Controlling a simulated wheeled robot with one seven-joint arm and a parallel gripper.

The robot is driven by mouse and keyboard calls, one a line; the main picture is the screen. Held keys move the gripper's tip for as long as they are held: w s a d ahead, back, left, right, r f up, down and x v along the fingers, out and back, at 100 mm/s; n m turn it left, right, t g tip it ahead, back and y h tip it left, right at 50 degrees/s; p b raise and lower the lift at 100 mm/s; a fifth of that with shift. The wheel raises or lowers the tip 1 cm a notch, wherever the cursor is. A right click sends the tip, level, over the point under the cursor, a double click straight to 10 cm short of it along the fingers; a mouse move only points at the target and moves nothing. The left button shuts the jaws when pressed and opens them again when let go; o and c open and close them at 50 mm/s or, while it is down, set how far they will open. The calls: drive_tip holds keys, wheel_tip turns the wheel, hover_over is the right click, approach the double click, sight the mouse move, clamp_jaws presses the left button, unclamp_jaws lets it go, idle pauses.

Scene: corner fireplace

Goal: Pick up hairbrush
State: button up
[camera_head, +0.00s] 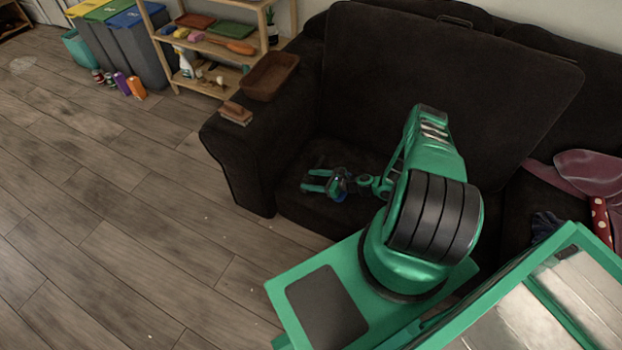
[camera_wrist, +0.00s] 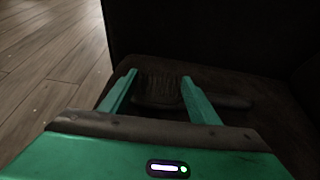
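A dark hairbrush (camera_wrist: 160,88) lies on the sofa seat in the wrist view. Its bristled head is between my fingers, and its handle runs right behind the right finger. My gripper (camera_wrist: 158,78) is open, with one green finger on each side of the brush head; I cannot tell whether either touches it. In the head view my gripper (camera_head: 305,181) is low over the front of the dark sofa seat. The hairbrush is not discernible there against the dark fabric.
The dark sofa (camera_head: 440,60) has a high back and a left armrest bearing a brown brush-like block (camera_head: 236,113) and a brown basket (camera_head: 270,78). A wooden shelf (camera_head: 205,80) and bins (camera_head: 135,50) stand beyond. Wooden floor (camera_head: 110,220) is open at left.

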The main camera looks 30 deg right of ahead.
drive_tip(key=shift+c, duration=1.2)
drive_tip(key=shift+r, duration=0.15)
